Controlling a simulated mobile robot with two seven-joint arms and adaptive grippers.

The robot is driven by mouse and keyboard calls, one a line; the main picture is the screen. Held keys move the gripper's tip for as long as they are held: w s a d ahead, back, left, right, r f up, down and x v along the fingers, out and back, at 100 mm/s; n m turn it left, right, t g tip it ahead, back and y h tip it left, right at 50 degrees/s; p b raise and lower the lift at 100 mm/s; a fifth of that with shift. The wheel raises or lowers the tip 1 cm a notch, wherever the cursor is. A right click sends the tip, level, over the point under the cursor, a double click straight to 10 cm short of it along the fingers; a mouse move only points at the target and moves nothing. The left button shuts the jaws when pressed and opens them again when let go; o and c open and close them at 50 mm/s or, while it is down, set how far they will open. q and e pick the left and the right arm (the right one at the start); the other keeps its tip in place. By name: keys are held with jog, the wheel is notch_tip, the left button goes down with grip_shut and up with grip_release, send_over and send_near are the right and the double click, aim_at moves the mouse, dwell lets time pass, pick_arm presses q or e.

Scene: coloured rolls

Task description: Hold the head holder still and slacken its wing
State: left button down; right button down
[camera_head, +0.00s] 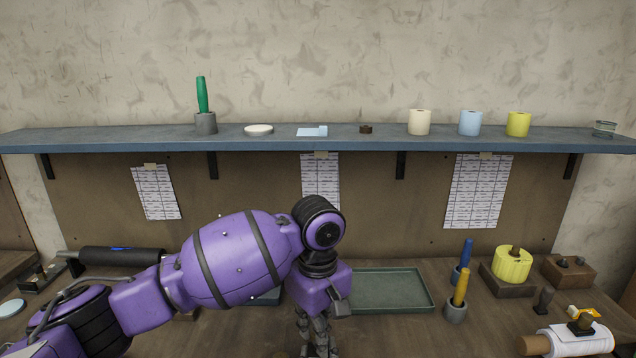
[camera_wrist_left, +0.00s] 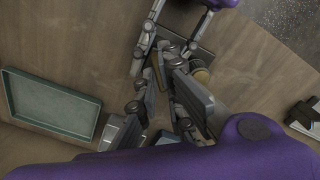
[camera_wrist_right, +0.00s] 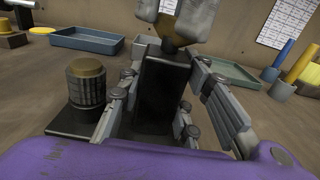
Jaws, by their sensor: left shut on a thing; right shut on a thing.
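The head holder (camera_wrist_right: 163,105) is a dark upright block on a flat dark base, standing on the bench. My right gripper (camera_wrist_right: 165,80) has its fingers on both sides of the block and is shut on it. A knurled dark cylinder with a brown top (camera_wrist_right: 87,85) stands on the base, left of the block. A brownish piece, seemingly the wing (camera_wrist_right: 172,46), shows at the block's top between the fingertips of my left gripper (camera_wrist_right: 180,22). My left gripper is shut on it, pointing down; in the head view it shows at the bottom (camera_head: 318,340). The fingers hide most of the wing.
A green tray (camera_head: 385,290) lies on the bench behind. A shelf (camera_head: 270,140) with several rolls runs above.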

pick_arm(q)
jog(key=c, duration=2)
grip_release()
jog(key=shift+c, duration=0.2)
jog(key=shift+r, duration=3)
pick_arm(e)
jog(key=shift+r, duration=0.1)
jog(key=c, duration=1.2)
grip_release()
pick_arm(q)
jog(key=shift+f, duration=0.1)
pick_arm(e)
jog(key=shift+s+f, duration=0.15)
jog(key=shift+f, duration=0.1)
